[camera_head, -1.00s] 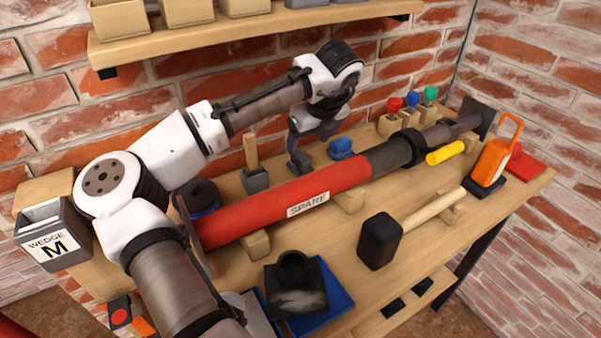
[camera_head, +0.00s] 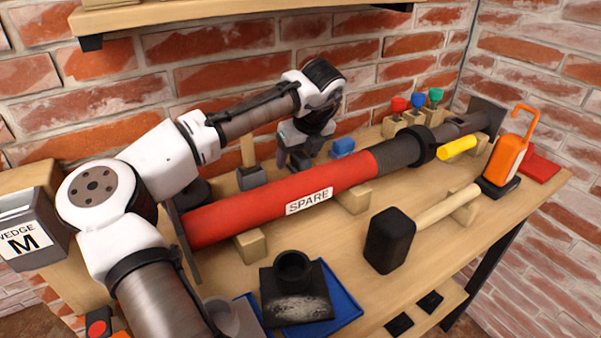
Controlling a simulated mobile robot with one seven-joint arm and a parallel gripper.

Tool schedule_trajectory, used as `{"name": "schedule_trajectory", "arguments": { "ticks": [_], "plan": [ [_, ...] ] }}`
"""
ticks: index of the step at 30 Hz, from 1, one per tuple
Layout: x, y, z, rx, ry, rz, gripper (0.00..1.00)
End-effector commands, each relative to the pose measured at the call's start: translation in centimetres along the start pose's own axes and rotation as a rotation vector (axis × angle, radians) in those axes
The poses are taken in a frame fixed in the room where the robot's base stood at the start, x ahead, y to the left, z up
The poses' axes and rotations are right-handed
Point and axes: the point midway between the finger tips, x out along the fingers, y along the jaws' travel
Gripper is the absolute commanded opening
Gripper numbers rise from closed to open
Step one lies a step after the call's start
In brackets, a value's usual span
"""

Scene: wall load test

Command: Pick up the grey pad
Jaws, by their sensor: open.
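My gripper (camera_head: 297,156) is behind the red tube (camera_head: 285,203), low over the back of the bench, pointing down. Its jaws are open; the fingertips are small and partly hidden. A small grey block (camera_head: 299,162), which looks like the grey pad, shows at the fingertips just behind the tube. The tube hides its lower part, and I cannot tell whether the fingers touch it. A blue pad (camera_head: 343,147) sits just to its right.
A grey block with a wooden handle (camera_head: 250,178) stands left of the gripper. Red, blue and green-topped items (camera_head: 417,103) stand in wooden holders at back right. A black-headed mallet (camera_head: 390,240) and a blue tray (camera_head: 347,308) are in front. The brick wall is close behind.

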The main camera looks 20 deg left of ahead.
Motion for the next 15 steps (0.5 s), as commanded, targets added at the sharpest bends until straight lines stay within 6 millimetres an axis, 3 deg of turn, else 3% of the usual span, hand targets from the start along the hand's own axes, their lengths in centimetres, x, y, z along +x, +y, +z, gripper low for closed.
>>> {"name": "schedule_trajectory", "arguments": {
  "ticks": [6,15],
  "plan": [
    [-0.08,-0.03,0.03,0.001,0.000,0.000,0.68],
    [-0.07,-0.03,0.01,0.001,0.000,0.000,0.28]
  ]
}}
